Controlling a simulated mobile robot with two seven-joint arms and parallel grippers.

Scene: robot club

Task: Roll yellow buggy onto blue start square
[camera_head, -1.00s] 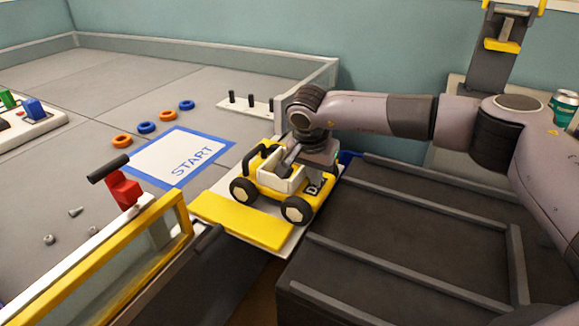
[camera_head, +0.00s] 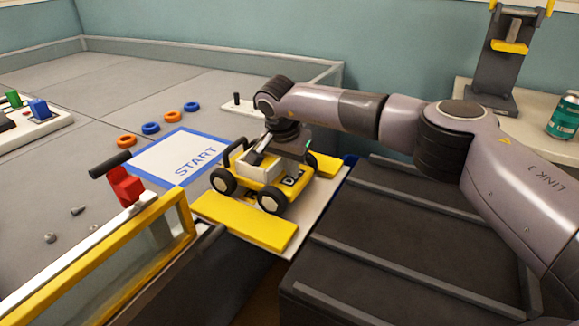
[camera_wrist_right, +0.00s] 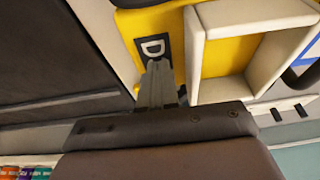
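The yellow buggy (camera_head: 262,179), with black wheels, a black front bar and a white open box, stands upright on a pale ramp plate with yellow strips. Its far-left end is close to the blue-bordered START square (camera_head: 180,157), which lies flat on the grey floor. My right gripper (camera_head: 258,150) is low over the buggy, at its white box. In the right wrist view its fingers (camera_wrist_right: 158,85) are together, beside the box wall (camera_wrist_right: 195,55) and over the D plate. Whether they touch is unclear. My left gripper is out of view.
The ramp plate (camera_head: 318,205) bridges toward a dark ribbed platform (camera_head: 400,240). A yellow-framed gate with a red clamp (camera_head: 126,188) stands at the left front. Orange and blue rings (camera_head: 150,128) lie beyond the square. The START surface is clear.

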